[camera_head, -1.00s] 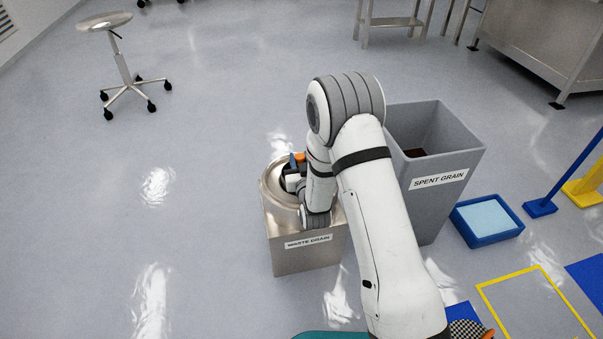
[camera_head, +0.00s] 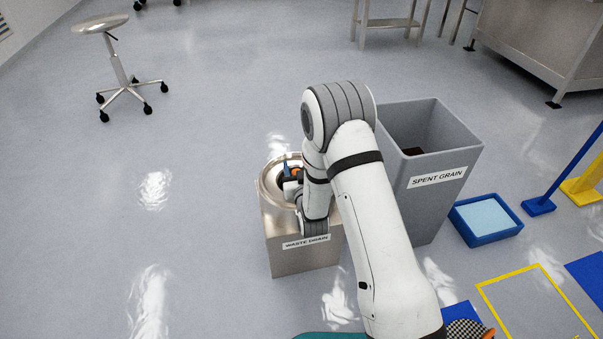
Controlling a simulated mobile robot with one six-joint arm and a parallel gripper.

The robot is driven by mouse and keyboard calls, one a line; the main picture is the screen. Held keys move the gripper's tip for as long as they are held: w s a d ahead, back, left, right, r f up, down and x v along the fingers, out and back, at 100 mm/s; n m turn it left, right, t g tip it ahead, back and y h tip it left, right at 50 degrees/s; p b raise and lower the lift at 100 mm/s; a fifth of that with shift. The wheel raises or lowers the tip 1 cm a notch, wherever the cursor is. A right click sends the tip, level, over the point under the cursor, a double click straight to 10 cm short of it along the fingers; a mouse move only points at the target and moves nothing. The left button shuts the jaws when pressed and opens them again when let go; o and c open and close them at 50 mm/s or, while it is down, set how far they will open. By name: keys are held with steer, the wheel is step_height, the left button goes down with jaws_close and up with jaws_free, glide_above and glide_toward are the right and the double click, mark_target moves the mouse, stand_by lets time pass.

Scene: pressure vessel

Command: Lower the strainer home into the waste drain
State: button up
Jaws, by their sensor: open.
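The waste drain (camera_head: 283,245) is a square steel box with a round rimmed opening on top and a white label on its front. My gripper (camera_head: 289,176) is over the left part of that opening, low at the rim. It is dark with blue and orange parts, and it is open. My wrist and forearm cover the right side of the opening. I cannot make out the strainer; the inside of the drain is mostly hidden behind my gripper and arm.
A tall grey spent grain bin (camera_head: 440,200) stands close to the drain's right. A blue tray (camera_head: 486,220) lies further right. A steel stool (camera_head: 118,65) stands at the back left. The floor left of the drain is clear.

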steer(key=p+v, duration=0.4)
steer(key=v, duration=0.8)
steer(key=w+d+r+g+h, duration=0.1)
steer(key=r, duration=0.1)
steer(key=w+d+r+m+g, duration=0.1)
steer(key=w+g, duration=0.1)
steer(key=shift+w+d+r+h, duration=0.3)
steer(key=shift+d+r+h, duration=0.05)
steer(key=shift+d+h, duration=0.05)
steer(key=s+d+r+g+h, duration=0.1)
steer(key=s+d+r+g, duration=0.3)
steer(key=s, duration=0.4)
steer(key=s+d+r+m+g, duration=0.1)
steer(key=s+d+r+g, duration=0.4)
steer(key=s, duration=0.4)
steer(key=s+d+r+g+h, duration=0.1)
steer(key=s+d+r+g, duration=0.3)
steer(key=s+r, duration=0.3)
steer(key=shift+s+d+m+h, duration=0.3)
steer(key=shift+s+m, duration=0.1)
steer(key=shift+s, duration=0.75)
steer(key=shift+a, duration=0.1)
